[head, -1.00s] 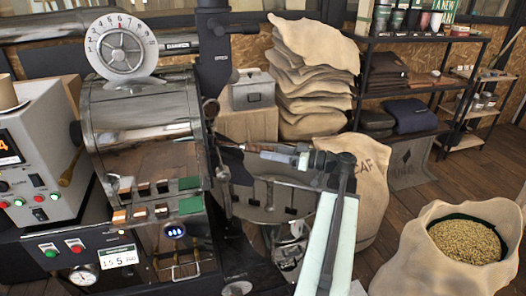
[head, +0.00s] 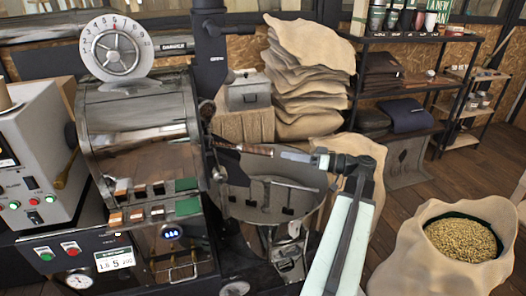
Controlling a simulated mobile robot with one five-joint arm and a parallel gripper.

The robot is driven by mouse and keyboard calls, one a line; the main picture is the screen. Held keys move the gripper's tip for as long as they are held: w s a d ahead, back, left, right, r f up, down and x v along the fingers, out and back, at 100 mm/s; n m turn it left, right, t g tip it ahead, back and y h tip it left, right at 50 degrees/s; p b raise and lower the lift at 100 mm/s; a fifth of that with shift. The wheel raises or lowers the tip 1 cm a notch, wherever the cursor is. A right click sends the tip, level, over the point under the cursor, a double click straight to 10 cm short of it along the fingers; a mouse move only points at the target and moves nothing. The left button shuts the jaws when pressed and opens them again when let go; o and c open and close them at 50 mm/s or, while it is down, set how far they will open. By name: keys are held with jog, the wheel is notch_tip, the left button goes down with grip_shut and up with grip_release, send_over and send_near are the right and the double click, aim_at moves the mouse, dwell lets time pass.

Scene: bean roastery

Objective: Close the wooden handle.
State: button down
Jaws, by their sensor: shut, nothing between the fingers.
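A reddish-brown wooden handle (head: 257,150) sticks out to the right from the front of the roaster (head: 140,125), above the round cooling tray (head: 240,210). It lies nearly level in the picture. My gripper (head: 280,154) is shut and empty, with its tip at or very near the handle's right end. I cannot tell whether they touch. My arm reaches in from the lower right. The inner end of the handle is dark and hard to make out against the roaster's front.
The cooling tray with its stirring arms lies below my gripper. An open sack of beans (head: 466,240) stands on the floor at right. Stacked sacks (head: 305,85) and a shelf rack (head: 425,88) are behind. Wooden floor shows at right.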

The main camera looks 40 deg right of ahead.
jog(key=s+d+m, duration=0.6)
jog(key=s+m, duration=0.4)
jog(key=m, duration=0.2)
jog(key=x, duration=1.4)
jog(key=shift+a, duration=0.2)
